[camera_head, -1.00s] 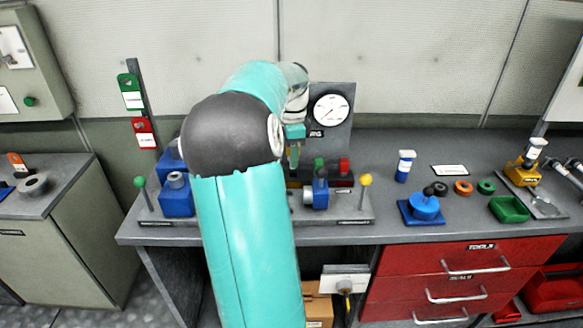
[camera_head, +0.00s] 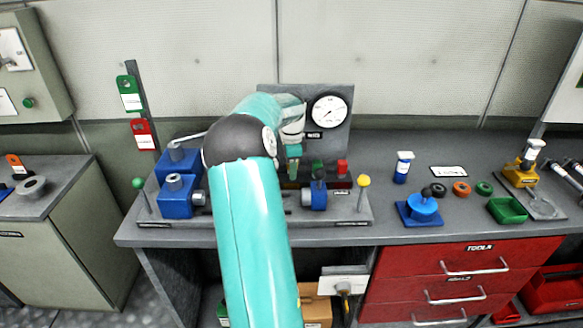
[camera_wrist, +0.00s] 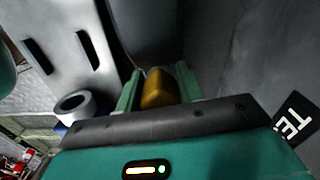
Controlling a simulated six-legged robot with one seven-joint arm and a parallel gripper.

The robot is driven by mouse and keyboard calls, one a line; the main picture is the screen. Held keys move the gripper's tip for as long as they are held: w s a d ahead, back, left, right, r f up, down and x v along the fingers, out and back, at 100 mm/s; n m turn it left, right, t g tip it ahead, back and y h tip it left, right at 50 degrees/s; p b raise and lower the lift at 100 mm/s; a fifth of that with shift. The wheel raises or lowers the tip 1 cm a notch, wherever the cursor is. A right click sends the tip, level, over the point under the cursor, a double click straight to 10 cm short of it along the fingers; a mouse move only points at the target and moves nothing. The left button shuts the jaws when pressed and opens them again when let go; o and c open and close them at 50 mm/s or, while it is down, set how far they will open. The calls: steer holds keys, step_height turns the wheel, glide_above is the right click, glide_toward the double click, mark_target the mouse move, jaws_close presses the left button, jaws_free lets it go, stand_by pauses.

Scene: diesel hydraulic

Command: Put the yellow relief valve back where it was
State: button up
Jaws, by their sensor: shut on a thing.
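The yellow relief valve (camera_wrist: 158,90) shows in the wrist view as a yellow-orange block between the two green fingers of my gripper (camera_wrist: 157,84). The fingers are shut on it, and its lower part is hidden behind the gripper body. In the head view my gripper (camera_head: 293,168) points down over the grey hydraulic bench plate, in front of the gauge panel. The valve cannot be made out there. Whether it touches anything below is not clear.
A blue block (camera_head: 176,197) stands left of my arm, and a blue valve (camera_head: 316,195) stands close right of the gripper. The gauge panel (camera_head: 314,134) rises behind. A yellow-knobbed lever (camera_head: 363,183) is at the right. Another yellow part (camera_head: 522,172) stands far right.

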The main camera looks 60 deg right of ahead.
steer(key=shift+f, duration=0.4)
steer(key=shift+f, duration=0.15)
steer(key=o, duration=1.1)
steer(key=shift+f, duration=0.1)
steer(key=shift+a, duration=0.1)
steer(key=shift+f, duration=0.15)
step_height(320, 180, up, 14)
steer(key=shift+f, duration=0.15)
